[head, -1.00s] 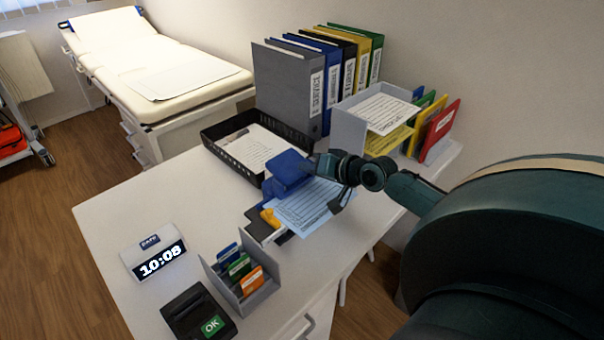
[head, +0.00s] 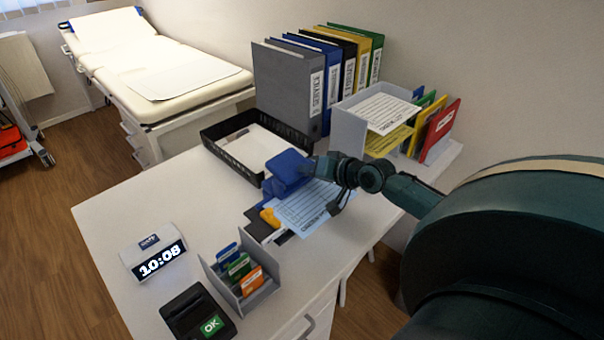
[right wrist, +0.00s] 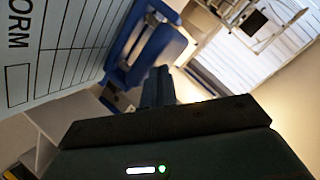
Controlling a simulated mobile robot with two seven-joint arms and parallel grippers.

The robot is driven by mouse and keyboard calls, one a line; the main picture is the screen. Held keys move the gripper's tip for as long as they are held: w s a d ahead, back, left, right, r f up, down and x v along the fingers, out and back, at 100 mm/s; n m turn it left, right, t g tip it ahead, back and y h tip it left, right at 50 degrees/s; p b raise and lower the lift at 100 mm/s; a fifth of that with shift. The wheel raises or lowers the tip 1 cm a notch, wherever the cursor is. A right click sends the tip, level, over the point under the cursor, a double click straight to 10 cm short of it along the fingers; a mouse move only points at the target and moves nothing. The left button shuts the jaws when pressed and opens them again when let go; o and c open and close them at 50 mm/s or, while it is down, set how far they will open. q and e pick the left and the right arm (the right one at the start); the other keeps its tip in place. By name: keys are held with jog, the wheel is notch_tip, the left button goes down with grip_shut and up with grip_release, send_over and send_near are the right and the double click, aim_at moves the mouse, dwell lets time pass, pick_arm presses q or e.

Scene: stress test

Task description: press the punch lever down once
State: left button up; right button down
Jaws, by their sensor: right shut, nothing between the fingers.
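The blue punch (head: 287,170) stands on the white desk, its raised-looking blue lever part at the top. My right gripper (head: 316,167) is shut and empty, its fingertips at the right side of the blue lever; I cannot tell whether they touch it. In the right wrist view the shut fingers (right wrist: 158,88) point toward the blue punch (right wrist: 150,45). A light blue printed form (head: 308,207) lies beside the punch, partly under my gripper; it also fills the left of the right wrist view (right wrist: 60,45). How far the lever is down is not clear. My left gripper is not in view.
A black tray (head: 222,158) stands behind the punch, with binders (head: 290,85) and a grey paper rack (head: 348,130) further back. The desk's left part is clear.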

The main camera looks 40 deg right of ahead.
jog(key=shift+s+a+f+b, duration=0.15)
jog(key=shift+f+b, duration=0.35)
jog(key=shift+f, duration=0.4)
dwell(0.8)
jog(key=shift+r+p, duration=0.45)
jog(key=shift+p, duration=0.45)
jog(key=shift+r, duration=0.2)
jog(key=r+p, duration=0.1)
jog(key=s+r+p, duration=0.1)
jog(key=r+p, duration=0.3)
jog(key=shift+s+d, duration=0.2)
jog(key=shift+s, duration=0.1)
